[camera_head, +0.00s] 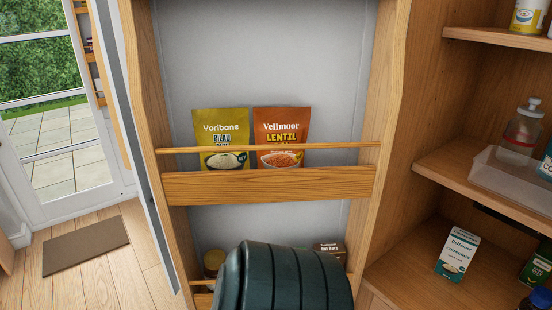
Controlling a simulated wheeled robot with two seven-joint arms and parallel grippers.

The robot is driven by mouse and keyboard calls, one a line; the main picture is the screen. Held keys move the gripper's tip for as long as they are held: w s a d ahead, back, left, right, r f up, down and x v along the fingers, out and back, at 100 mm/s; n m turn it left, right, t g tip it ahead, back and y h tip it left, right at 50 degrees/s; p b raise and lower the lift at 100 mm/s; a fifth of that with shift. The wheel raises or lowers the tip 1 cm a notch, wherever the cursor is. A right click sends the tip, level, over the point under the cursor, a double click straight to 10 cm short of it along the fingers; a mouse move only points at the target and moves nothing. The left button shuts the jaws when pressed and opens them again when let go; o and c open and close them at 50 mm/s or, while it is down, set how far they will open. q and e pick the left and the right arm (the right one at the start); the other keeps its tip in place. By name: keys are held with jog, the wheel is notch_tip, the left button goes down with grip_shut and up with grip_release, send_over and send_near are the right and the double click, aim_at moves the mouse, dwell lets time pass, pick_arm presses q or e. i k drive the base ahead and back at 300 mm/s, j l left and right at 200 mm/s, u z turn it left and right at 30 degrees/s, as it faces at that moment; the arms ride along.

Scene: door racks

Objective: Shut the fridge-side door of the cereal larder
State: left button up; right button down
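An open wooden larder door (386,115) fills the middle of the view, its grey inner panel and racks facing me. Its right side meets the wooden larder (422,130), whose open shelves show at the right. The middle rack (270,186) holds a yellow-green Yoribane pouch (221,135) and an orange Veilmoor lentil pouch (281,133). I cannot tell from this view alone whether this is the fridge-side door; no fridge shows. A dark green ribbed shape hides much of the lower rack. Neither of my grippers is in view.
The larder shelves hold a clear tray (492,176) with a bottle (522,130) and a white-green carton (457,254). More racks show at the far left, beside a glazed door (50,160). A brown mat (86,246) lies on open wooden floor.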

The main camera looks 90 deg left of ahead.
aim_at(343, 60)
jog(key=k+j+z, duration=0.1)
jog(key=k, duration=0.55)
jog(key=k+j, duration=0.1)
jog(key=k, duration=0.55)
jog(key=k+j, duration=0.2)
jog(key=j, duration=0.2)
jog(key=k+j+z, duration=0.1)
jog(key=j, duration=0.3)
jog(key=k+j+z, duration=0.1)
jog(key=k+j, duration=0.45)
jog(key=j, duration=0.15)
jog(key=j+z, duration=0.15)
jog(key=j, duration=1.5)
jog(key=i, duration=0.05)
